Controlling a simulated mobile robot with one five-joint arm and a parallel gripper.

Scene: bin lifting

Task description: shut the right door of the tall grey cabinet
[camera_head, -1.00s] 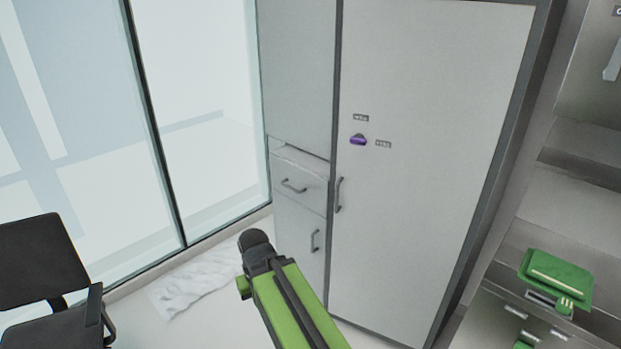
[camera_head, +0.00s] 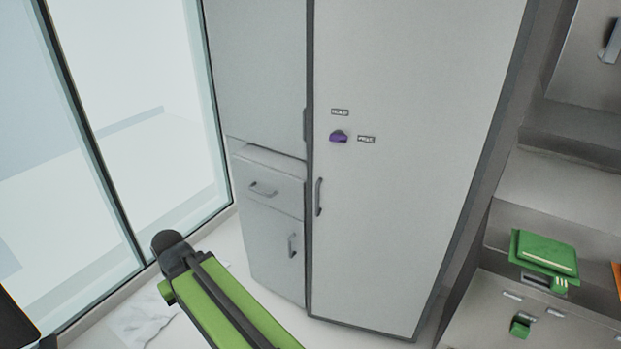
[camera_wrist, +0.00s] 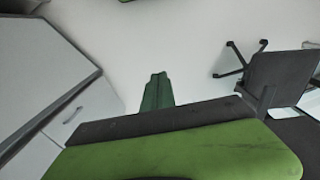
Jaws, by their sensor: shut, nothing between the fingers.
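The tall grey cabinet (camera_head: 258,75) stands ahead in the head view. Its right door (camera_head: 415,120) is a large pale panel with a vertical handle (camera_head: 319,197) near its left edge and a purple knob (camera_head: 339,136) above. The door looks flush with the dark frame, and I see no clear gap. My green and black arm reaches up from the bottom in front of the cabinet's lower left. In the wrist view my gripper (camera_wrist: 157,92) shows as dark green fingers, shut and empty, over the pale floor. It looks apart from the door.
Left of the right door are a drawer (camera_head: 266,188) and a lower door (camera_head: 272,245) with handles. A glass wall (camera_head: 110,130) stands at left. A counter with a green box (camera_head: 544,252) is at right. A dark chair (camera_wrist: 280,80) shows in the wrist view.

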